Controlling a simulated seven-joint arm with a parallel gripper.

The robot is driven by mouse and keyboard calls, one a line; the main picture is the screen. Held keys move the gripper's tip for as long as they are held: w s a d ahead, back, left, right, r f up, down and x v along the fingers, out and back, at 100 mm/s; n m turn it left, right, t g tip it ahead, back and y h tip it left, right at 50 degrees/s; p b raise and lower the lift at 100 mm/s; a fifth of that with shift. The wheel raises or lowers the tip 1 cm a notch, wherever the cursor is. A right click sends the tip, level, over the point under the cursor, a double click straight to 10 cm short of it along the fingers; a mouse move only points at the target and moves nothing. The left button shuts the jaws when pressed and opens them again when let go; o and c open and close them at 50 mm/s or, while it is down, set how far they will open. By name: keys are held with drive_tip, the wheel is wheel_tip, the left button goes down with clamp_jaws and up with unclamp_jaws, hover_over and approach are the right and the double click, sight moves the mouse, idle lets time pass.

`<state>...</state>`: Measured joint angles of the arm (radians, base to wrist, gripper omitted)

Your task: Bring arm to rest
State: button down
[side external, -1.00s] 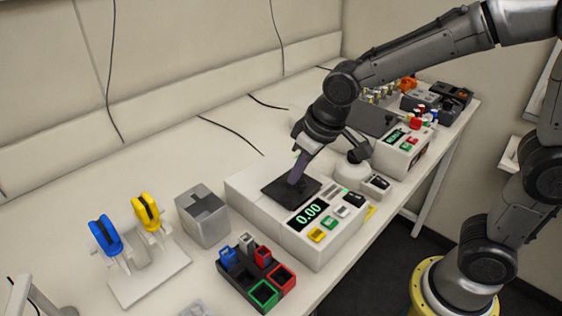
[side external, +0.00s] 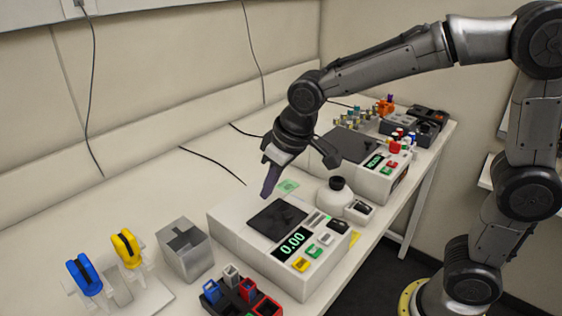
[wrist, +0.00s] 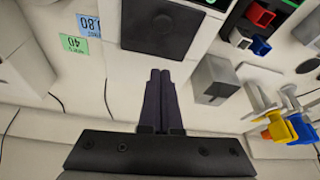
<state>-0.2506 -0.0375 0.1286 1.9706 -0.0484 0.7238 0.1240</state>
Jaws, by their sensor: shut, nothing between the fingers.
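My gripper (side external: 268,193) is shut and empty. It hangs above the back edge of the near white device, apart from it. In the wrist view its two dark fingers (wrist: 160,76) lie together, pointing toward the device's black plate (wrist: 160,25). The near white device (side external: 232,234) has a bare square black plate (side external: 277,219) and a green display (side external: 292,243) reading 0.00. My arm is bent and reaches in from the right.
A grey block (side external: 185,252), blue and yellow clips (side external: 128,248) and a rack of coloured holders (side external: 262,306) stand left and in front. The bench behind is mostly clear, with thin cables.

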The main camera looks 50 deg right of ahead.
drive_tip(key=s+d+r+m+t, duration=0.1)
drive_tip(key=s+d+r, duration=0.5)
drive_tip(key=s+r, duration=0.35)
drive_tip(key=s+d+f, duration=0.3)
drive_tip(key=s+f, duration=0.4)
drive_tip(key=s, duration=0.4)
drive_tip(key=shift+s+m+h, duration=0.3)
drive_tip(key=shift+m, duration=0.1)
